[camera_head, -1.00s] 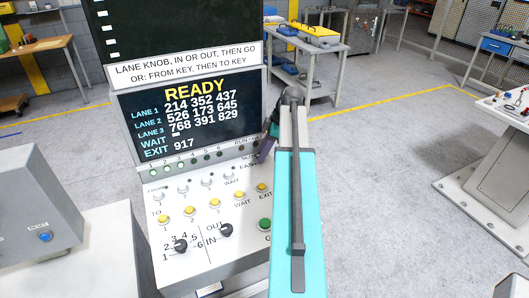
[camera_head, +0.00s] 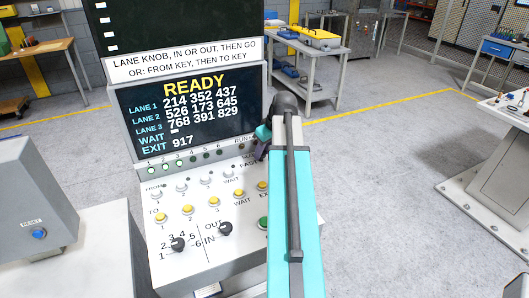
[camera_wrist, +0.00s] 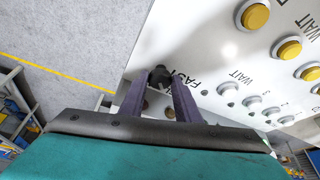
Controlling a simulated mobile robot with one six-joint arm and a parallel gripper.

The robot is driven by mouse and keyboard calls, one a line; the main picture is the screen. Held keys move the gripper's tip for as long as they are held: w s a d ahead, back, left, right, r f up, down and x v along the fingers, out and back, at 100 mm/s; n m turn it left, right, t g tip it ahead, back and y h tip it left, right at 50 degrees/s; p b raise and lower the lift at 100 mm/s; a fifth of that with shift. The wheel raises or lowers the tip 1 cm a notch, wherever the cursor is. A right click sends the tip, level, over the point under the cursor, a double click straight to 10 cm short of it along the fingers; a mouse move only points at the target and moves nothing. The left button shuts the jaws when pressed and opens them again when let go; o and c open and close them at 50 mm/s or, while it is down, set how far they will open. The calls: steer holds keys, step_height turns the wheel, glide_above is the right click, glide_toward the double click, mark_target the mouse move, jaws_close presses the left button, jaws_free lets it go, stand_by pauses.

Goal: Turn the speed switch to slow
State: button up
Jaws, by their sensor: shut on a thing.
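The speed switch (camera_wrist: 160,76) is a small black knob on the white panel, beside the word FAST in the wrist view. My gripper (camera_wrist: 158,92) has its two dark fingers closed around the knob, one on each side. In the head view my arm covers the switch, and only part of my gripper (camera_head: 262,148) shows at the panel's right edge. The SLOW label and the exact pointing of the knob are hidden or too small to tell.
The control panel (camera_head: 190,262) carries yellow buttons, a lane knob (camera_head: 178,244), an in/out knob (camera_head: 225,229) and a green button (camera_head: 263,223) close to my arm. The screen (camera_head: 190,120) reads READY. A grey box with a blue reset button (camera_head: 39,234) stands left. Open floor lies right.

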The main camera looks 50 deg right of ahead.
steer(key=shift+a+m+h, duration=0.15)
steer(key=shift+m+h, duration=0.35)
steer(key=shift+m, duration=0.7)
steer(key=o, duration=1)
steer(key=shift+r, duration=0.15)
steer(key=b+v, duration=0.3)
steer(key=v, duration=1)
steer(key=shift+r, duration=0.3)
